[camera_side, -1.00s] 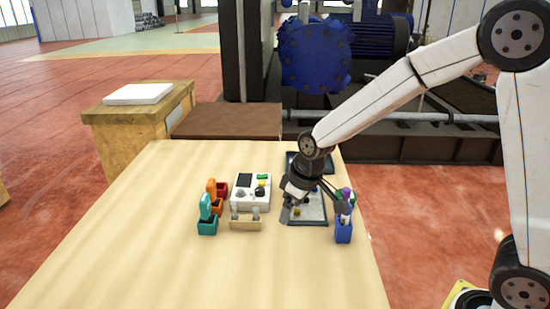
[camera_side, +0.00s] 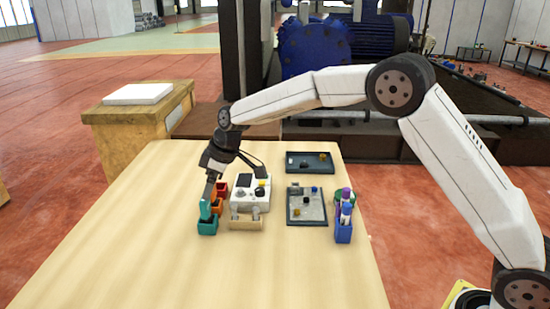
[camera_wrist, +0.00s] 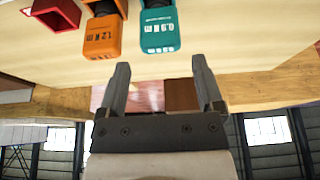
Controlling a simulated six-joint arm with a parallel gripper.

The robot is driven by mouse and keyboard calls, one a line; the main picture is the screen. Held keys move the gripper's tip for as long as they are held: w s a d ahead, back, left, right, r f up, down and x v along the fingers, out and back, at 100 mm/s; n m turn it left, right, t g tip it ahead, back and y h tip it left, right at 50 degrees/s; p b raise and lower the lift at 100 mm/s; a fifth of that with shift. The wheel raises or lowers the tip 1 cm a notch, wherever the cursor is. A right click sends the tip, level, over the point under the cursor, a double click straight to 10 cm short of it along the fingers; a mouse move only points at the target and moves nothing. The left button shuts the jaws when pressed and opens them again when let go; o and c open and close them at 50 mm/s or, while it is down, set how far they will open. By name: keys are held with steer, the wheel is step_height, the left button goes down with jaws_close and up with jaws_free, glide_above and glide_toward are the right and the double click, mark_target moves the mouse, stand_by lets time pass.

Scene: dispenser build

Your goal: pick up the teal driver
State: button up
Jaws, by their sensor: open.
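The teal driver (camera_side: 205,210) stands upright in a teal holder (camera_side: 207,228) at the left of the group on the table.
An orange driver (camera_wrist: 102,38) is close beside the teal one, and a red holder (camera_wrist: 56,14) lies beyond it. A white device (camera_side: 250,192), a wooden rack (camera_side: 245,222), trays (camera_side: 310,162) and a blue holder (camera_side: 343,233) stand to the right. The table front is clear.

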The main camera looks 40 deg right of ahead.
mark_target(203, 206)
steer(key=shift+x, duration=3.9)
jaws_close()
